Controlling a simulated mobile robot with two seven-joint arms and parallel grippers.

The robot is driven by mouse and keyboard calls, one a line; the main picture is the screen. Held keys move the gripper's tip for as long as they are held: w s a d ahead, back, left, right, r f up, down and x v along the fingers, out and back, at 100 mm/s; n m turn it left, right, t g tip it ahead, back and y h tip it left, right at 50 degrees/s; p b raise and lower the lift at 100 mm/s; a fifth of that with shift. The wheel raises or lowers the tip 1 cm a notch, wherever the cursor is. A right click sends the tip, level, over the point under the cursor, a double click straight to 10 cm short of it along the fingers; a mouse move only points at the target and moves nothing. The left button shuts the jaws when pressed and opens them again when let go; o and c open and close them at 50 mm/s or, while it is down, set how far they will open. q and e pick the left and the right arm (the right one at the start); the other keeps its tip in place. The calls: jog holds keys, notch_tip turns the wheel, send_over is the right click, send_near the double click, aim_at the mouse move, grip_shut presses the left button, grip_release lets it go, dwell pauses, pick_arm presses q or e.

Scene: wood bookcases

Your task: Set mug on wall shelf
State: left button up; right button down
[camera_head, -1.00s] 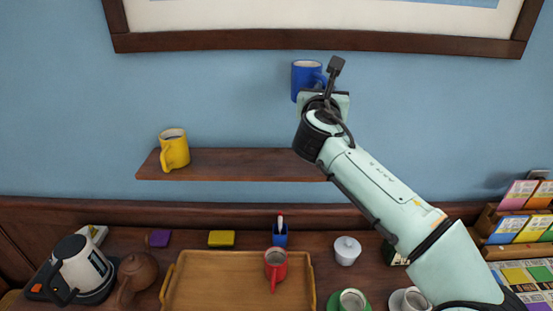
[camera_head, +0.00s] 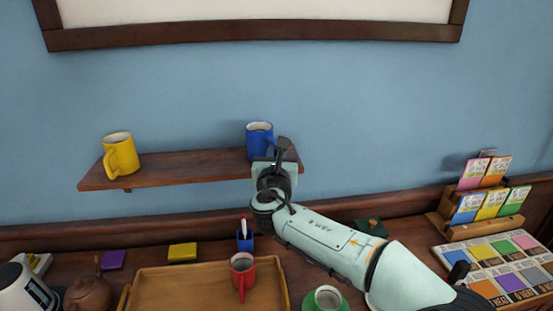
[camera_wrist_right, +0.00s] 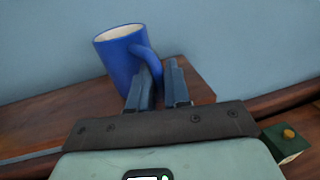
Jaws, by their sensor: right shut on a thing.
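A blue mug (camera_head: 259,140) is upright at the right end of the wall shelf (camera_head: 185,166), in front of the blue wall. It also shows in the right wrist view (camera_wrist_right: 120,60), tilted by the camera angle, over the wooden shelf board. My right gripper (camera_head: 279,150) is in front of the mug. In the right wrist view its fingers (camera_wrist_right: 160,82) are shut on the mug's handle. Whether the mug's base touches the shelf is hard to tell. A yellow mug (camera_head: 120,155) stands at the shelf's left end. My left gripper is not in view.
Below, a wooden tray (camera_head: 165,292) holds a red mug (camera_head: 242,275). A blue cup with a pen (camera_head: 245,240), a green cup (camera_head: 327,298), a teapot (camera_head: 88,295) and card racks (camera_head: 490,205) stand around. The shelf's middle is clear.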

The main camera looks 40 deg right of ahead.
jog(key=shift+f, duration=0.1)
jog(key=c, duration=1.5)
grip_release()
jog(key=shift+f, duration=0.2)
jog(key=o, duration=0.4)
jog(key=shift+r, duration=0.1)
jog(key=shift+r, duration=0.15)
jog(key=shift+s+a, duration=0.2)
jog(key=b+v, duration=0.1)
jog(key=v, duration=1)
jog(key=shift+s+a+b, duration=0.15)
jog(key=shift+s+b, duration=0.05)
jog(key=shift+b, duration=0.15)
